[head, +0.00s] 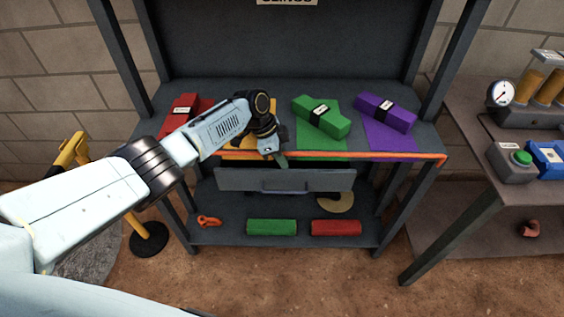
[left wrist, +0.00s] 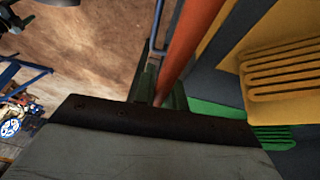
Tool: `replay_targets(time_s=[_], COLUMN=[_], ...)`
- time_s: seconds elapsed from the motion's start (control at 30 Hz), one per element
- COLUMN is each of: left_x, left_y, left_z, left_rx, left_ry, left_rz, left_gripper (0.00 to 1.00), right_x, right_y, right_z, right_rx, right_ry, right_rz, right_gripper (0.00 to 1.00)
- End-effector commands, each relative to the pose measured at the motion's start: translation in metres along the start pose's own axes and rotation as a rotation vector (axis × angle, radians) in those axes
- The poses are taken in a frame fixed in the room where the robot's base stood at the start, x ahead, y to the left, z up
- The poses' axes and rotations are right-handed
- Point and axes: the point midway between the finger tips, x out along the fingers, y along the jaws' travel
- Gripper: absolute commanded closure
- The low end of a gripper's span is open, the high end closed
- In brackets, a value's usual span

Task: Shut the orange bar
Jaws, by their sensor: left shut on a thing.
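The orange bar (head: 370,155) runs across the front of the dark shelf rack (head: 220,240) at the height of its upper board. Its right end is at the right front post, where an orange piece shows. Its left part runs behind my left arm and gripper, so that end is hard to make out. In the left wrist view the bar (left wrist: 190,42) passes between the fingers of the gripper (left wrist: 160,88). My right gripper is not in view.
On the upper board lie red, green (head: 321,116) and purple (head: 385,112) bundles on coloured mats. A grey drawer front (head: 300,180) hangs below. Green and red rolls lie on the lower shelf. A side table (head: 480,110) stands right; a yellow-black post stand (head: 147,238) stands left.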

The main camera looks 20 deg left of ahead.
Motion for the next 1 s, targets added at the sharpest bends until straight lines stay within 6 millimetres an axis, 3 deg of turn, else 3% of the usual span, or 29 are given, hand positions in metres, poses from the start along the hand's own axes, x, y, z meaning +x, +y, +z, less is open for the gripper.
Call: replay_targets(time_s=[0.4,0.43,0.57,0.87,1.0], left_x=[0.002,0.002,0.002,0.0,-0.013], left_y=[0.001,0.001,0.001,0.0,0.0], left_z=[0.0,0.0,0.0,0.0,-0.001], left_rx=[-0.002,-0.002,-0.002,-0.002,-0.002], left_ry=[-0.002,-0.002,-0.001,-0.001,0.0], left_rz=[0.008,0.008,0.007,0.006,0.004], left_gripper=[1.0,0.83,0.66,0.66,0.66], right_x=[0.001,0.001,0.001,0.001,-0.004], right_y=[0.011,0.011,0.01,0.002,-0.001], right_z=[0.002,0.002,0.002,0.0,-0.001], right_rx=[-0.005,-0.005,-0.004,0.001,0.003], right_ry=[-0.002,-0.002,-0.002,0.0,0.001], right_rz=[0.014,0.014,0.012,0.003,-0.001], right_gripper=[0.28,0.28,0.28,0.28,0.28])
